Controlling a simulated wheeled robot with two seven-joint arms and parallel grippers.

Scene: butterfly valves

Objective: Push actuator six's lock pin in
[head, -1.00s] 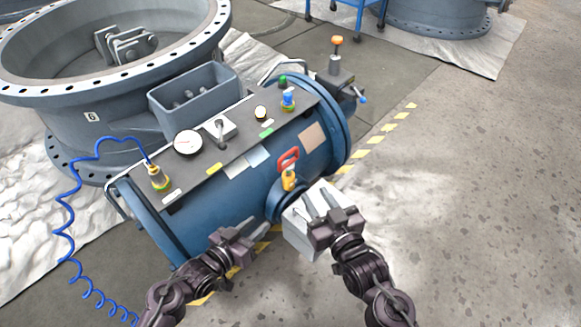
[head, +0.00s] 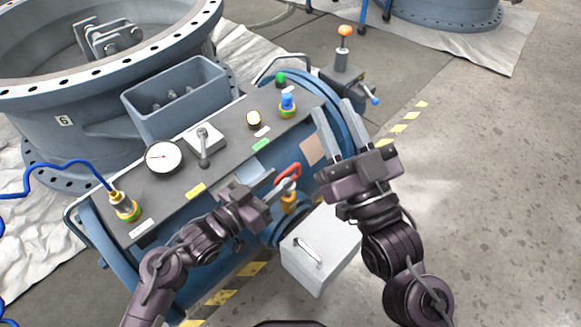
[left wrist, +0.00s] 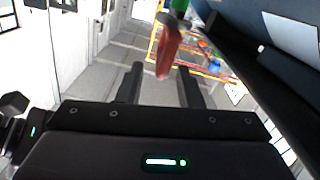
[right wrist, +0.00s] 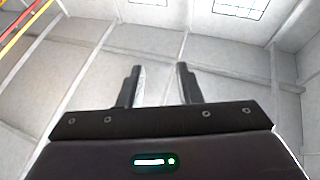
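Actuator six is the blue cylinder (head: 230,275) with a grey top panel, beside the large valve ring marked 6 (head: 64,120). A red loop handle (head: 289,171) on a yellow fitting (head: 289,203) stands at its front side; I cannot tell for certain whether this is the lock pin. My left gripper (head: 284,187) is at the red handle, partly covering it. In the left wrist view the red handle (left wrist: 168,48) shows between the open, spread fingers; contact cannot be told. My right gripper (head: 341,130) is open and empty, raised over the cylinder's right end.
A white box (head: 320,250) with a handle stands below the red handle. The panel carries a gauge (head: 164,157), a lever (head: 203,148), a blue-capped fitting (head: 287,102) and a hose fitting (head: 124,205). An orange-knobbed post (head: 344,32) stands behind. Floor at right is clear.

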